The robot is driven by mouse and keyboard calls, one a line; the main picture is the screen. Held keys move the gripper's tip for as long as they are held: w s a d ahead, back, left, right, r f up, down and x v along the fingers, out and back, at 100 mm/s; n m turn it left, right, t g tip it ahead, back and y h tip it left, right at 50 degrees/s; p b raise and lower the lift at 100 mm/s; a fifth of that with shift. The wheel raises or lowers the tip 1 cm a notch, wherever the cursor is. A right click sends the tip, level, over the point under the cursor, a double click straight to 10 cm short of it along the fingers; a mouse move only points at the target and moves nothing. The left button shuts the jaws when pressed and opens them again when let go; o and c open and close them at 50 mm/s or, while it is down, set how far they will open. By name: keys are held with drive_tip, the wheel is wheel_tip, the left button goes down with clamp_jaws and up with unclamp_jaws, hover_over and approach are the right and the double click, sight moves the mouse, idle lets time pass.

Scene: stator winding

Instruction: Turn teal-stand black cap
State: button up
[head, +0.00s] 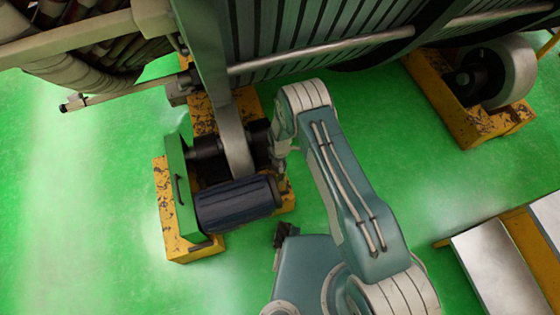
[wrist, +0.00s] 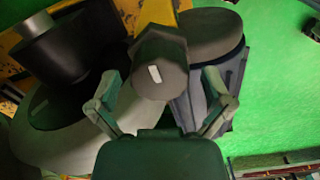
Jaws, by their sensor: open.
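A dark grey faceted cap (wrist: 160,62) with a small white mark on its face is in the middle of the wrist view. My gripper (wrist: 161,80) is open, with one finger on each side of the cap. Gaps show between the fingers and the cap, and I cannot tell if either touches it. In the head view my gripper (head: 280,165) is small, at the right side of a roller drive unit, and the cap cannot be made out there. No teal stand can be clearly told apart.
A dark blue ribbed motor (head: 238,204) and a green housing (head: 182,190) sit on a worn yellow base (head: 168,215). A large slatted machine (head: 320,35) spans the top. Another yellow roller base (head: 450,105) stands at right. Green floor is clear at left.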

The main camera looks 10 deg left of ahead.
drive_tip(key=shift+a+f, duration=0.25)
drive_tip(key=shift+f, duration=0.1)
drive_tip(key=shift+d, duration=0.1)
drive_tip(key=c, duration=1.1)
drive_tip(key=shift+o, duration=0.3)
drive_tip(key=shift+m, duration=0.4)
